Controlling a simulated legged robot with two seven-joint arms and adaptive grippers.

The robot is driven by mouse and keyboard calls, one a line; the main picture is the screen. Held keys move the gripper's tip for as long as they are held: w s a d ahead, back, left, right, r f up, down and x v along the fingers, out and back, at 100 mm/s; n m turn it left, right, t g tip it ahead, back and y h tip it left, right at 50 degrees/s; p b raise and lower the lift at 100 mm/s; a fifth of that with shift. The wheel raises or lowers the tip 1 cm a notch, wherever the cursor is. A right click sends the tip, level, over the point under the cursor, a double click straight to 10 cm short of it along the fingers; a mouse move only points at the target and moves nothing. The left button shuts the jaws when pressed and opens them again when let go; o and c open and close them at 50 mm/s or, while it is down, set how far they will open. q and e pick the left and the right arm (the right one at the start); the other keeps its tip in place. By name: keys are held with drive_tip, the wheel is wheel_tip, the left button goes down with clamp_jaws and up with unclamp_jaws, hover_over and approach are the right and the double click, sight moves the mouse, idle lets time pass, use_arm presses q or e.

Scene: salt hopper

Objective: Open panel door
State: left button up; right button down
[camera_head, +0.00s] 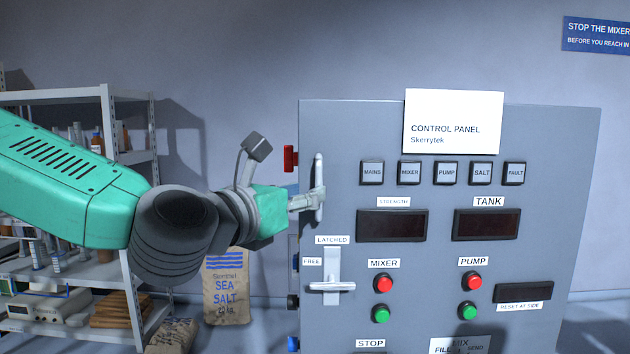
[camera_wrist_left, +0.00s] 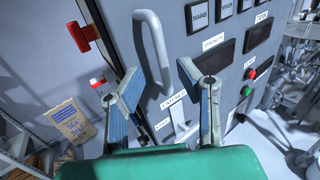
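The grey control panel door (camera_head: 430,240) faces me, with an upright light handle (camera_head: 319,170) near its left edge. My left gripper (camera_head: 316,200) is at the lower part of this handle in the head view. In the left wrist view, the gripper (camera_wrist_left: 160,78) has its fingers spread, with the handle (camera_wrist_left: 155,45) ahead between them. Contact with the handle cannot be told. Below is a latch (camera_head: 331,286) with a horizontal bar, near the labels LATCHED (camera_head: 332,240) and FREE (camera_head: 312,262); it is partly hidden in the wrist view. My right gripper is not in view.
Red part (camera_head: 290,158) and other small fittings stick out along the panel's left side. Buttons and displays cover its front. A shelf (camera_head: 130,157) and a sea salt sack (camera_head: 227,290) stand to the left, behind my left arm.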

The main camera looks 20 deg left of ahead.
sight(319, 211)
use_arm(q)
drive_tip(key=w+d, duration=0.1)
drive_tip(key=w, duration=0.1)
drive_tip(key=w+d, duration=0.1)
drive_tip(key=w, duration=0.1)
drive_tip(key=shift+d+r+p, duration=0.15)
drive_tip(key=shift+p, duration=0.15)
drive_tip(key=shift+a, duration=0.85)
drive_tip(key=shift+c, duration=0.8)
clamp_jaws()
drive_tip(key=shift+w+d, duration=0.1)
drive_tip(key=shift+d, duration=0.4)
